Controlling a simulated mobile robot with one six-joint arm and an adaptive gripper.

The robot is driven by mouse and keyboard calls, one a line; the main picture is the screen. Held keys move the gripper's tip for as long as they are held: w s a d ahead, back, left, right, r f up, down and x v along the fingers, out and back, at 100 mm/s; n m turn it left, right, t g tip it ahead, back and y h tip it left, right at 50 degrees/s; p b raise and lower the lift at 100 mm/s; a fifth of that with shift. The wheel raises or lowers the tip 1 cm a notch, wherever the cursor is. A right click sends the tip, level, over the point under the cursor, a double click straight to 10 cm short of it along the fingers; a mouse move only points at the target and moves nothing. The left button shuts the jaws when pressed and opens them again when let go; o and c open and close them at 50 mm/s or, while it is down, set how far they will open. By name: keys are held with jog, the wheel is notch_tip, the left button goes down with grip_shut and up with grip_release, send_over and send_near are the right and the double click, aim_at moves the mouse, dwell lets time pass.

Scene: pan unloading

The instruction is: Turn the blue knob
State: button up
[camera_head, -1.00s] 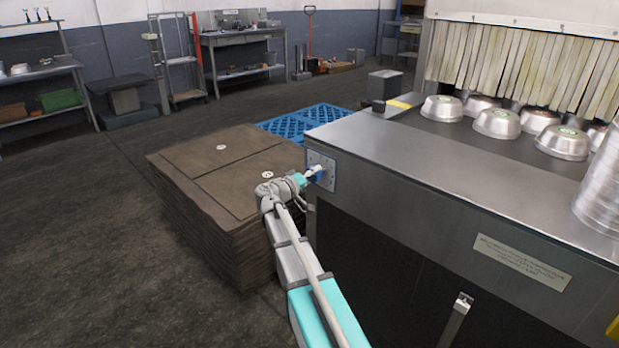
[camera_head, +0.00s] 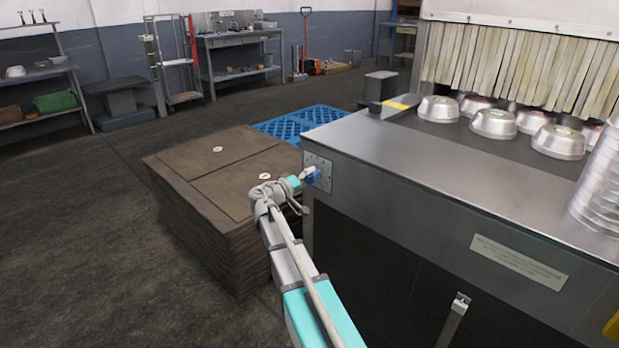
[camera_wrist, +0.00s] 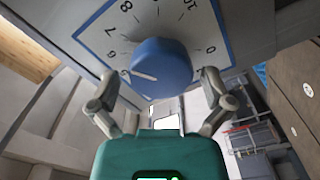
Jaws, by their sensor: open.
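The blue knob (camera_wrist: 160,68) sits on a white numbered dial plate (camera_wrist: 195,35) with a blue border in the wrist view. My gripper (camera_wrist: 162,88) is open, with one finger on each side of the knob's lower part. I cannot tell whether the fingers touch it. In the head view the knob (camera_head: 312,175) is small at the left end of the steel machine, on the dial plate (camera_head: 319,168), with my gripper (camera_head: 305,177) close beside it.
The steel machine (camera_head: 400,160) carries several metal pans (camera_head: 493,123) and a pan stack (camera_head: 600,190) at right. A brown stack of boards (camera_head: 205,165) stands close left of my arm. A blue pallet (camera_head: 295,125) lies behind. The floor at left is clear.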

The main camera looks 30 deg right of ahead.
jog(key=v, duration=1.1)
jog(key=shift+n, duration=0.3)
jog(key=n, duration=0.6)
jog(key=a+n, duration=0.1)
jog(key=n, duration=1.1)
jog(key=shift+s+a, duration=0.3)
jog(key=shift+s, duration=0.1)
jog(key=shift+d, duration=0.15)
jog(key=shift+x, duration=6.8)
